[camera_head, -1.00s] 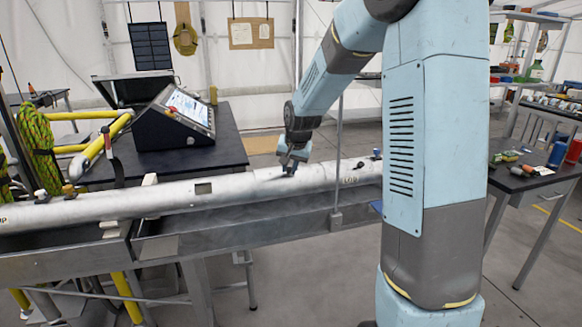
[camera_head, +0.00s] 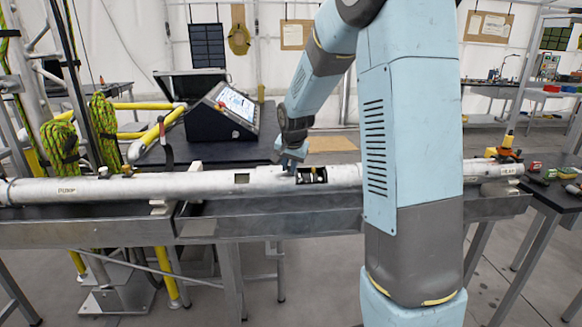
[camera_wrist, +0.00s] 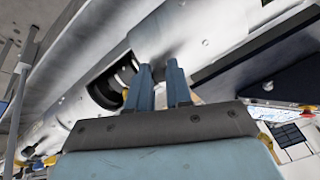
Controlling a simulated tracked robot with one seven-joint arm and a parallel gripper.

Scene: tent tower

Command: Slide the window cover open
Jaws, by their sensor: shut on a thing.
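A long pale metal tube (camera_head: 120,187) lies across the bench in the head view. A dark rectangular window (camera_head: 312,175) in it stands open, with dark and light parts inside. My gripper (camera_head: 291,163) is at the tube's top, just left of this window. The window cover (camera_head: 270,181), a pale curved sleeve, lies on the tube left of the opening. In the wrist view, my gripper (camera_wrist: 160,72) has its two blue fingers close together against the cover (camera_wrist: 172,35), shut on it. The gripped part is hidden between the fingers. The dark window (camera_wrist: 112,82) shows beside the left finger.
A console with a screen (camera_head: 225,108) stands on the dark table behind. Yellow rails (camera_head: 150,137) and a green rope coil (camera_head: 61,145) are at the left.

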